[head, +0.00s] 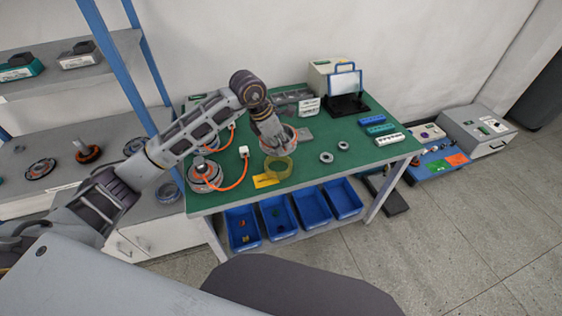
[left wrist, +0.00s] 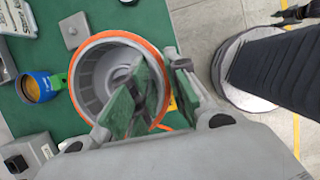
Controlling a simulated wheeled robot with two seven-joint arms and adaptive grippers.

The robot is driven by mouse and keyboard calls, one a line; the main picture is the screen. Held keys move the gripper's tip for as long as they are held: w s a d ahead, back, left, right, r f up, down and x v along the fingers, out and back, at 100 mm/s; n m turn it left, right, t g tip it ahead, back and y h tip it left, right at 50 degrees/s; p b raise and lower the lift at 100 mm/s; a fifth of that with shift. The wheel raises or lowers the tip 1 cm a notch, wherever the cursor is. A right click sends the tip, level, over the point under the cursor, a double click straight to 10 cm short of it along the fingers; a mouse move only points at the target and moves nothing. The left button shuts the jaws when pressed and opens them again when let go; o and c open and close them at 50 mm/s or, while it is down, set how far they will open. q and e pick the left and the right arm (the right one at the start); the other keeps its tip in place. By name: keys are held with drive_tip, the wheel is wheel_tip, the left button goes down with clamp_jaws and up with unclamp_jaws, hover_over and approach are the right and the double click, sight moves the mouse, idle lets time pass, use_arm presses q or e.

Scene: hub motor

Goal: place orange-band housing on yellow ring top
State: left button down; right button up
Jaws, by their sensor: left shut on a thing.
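The orange-band housing (left wrist: 88,76) is a grey round shell with an orange rim. In the head view the housing (head: 291,134) is partly hidden by my left gripper (head: 272,138), close to the yellow ring. In the left wrist view my left gripper (left wrist: 158,90) is shut on the housing's wall, one green-padded finger inside the bowl and one outside. The yellow ring (head: 279,168) stands on the green table, just below the housing in the head view. I cannot tell the gap between them. My right gripper is not seen.
On the green table (head: 330,181) lie a yellow card (head: 265,181), two small grey rings (head: 326,157) and a motor with orange cable (head: 205,175) at left. Blue bins (head: 242,229) sit below. The front right of the table is clear.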

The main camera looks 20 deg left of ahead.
use_arm(q)
hover_over(281, 176)
drive_tip(key=shift+w+d+f+p, duration=0.1)
drive_tip(key=shift+f+p, duration=0.25)
drive_tip(key=shift+f, duration=2.7)
drive_tip(key=shift+f, duration=0.1)
drive_tip(key=shift+f, duration=1.8)
drive_tip(key=c, duration=1.4)
unclamp_jaws()
drive_tip(key=shift+o, duration=0.2)
drive_tip(key=shift+f, duration=0.1)
drive_tip(key=v, duration=1.2)
